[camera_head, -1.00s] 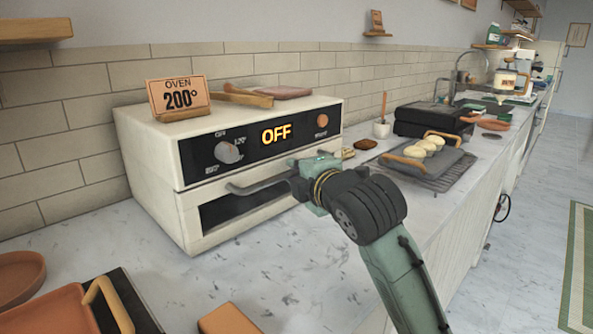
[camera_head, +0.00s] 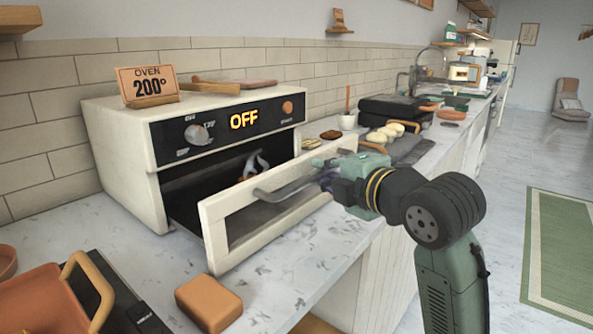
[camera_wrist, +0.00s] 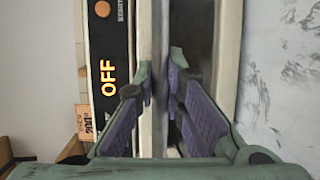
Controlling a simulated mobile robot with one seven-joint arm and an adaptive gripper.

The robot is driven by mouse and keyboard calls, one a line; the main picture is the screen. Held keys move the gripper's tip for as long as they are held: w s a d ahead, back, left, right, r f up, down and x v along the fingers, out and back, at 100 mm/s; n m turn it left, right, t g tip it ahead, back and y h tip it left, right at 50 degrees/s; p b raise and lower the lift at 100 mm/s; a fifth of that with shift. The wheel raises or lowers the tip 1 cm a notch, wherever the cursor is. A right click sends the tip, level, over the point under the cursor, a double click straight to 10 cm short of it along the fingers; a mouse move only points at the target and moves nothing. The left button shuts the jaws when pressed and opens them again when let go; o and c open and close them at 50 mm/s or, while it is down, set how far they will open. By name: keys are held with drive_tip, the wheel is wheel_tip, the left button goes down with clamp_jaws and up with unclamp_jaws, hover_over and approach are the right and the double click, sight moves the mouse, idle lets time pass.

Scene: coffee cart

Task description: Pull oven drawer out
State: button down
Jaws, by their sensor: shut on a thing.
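The white oven (camera_head: 120,150) stands on the counter against the tiled wall, its display reading OFF. Its drawer (camera_head: 222,222) is pulled partway out, with a cream front frame and a dark opening behind it. A grey bar handle (camera_head: 275,192) runs along the drawer front. My gripper (camera_head: 325,175) is at the right end of the handle and shut on it; my arm hides that end. In the wrist view the purple finger pads (camera_wrist: 165,115) lie on both sides of the handle bar (camera_wrist: 160,50). Something pale and curved (camera_head: 252,165) shows inside the drawer.
An orange-brown block (camera_head: 208,302) lies on the counter in front of the drawer. An orange tray (camera_head: 45,300) is at the lower left. Buns (camera_head: 385,133) and a black appliance (camera_head: 390,110) stand to the right of the oven. The floor at right is open, with a green rug (camera_head: 565,250).

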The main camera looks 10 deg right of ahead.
drive_tip(key=s+d+b, duration=0.1)
drive_tip(key=s+d, duration=0.3)
drive_tip(key=shift+s+d, duration=0.4)
drive_tip(key=c, duration=1.7)
unclamp_jaws()
drive_tip(key=shift+o, duration=0.2)
drive_tip(key=v, duration=1.2)
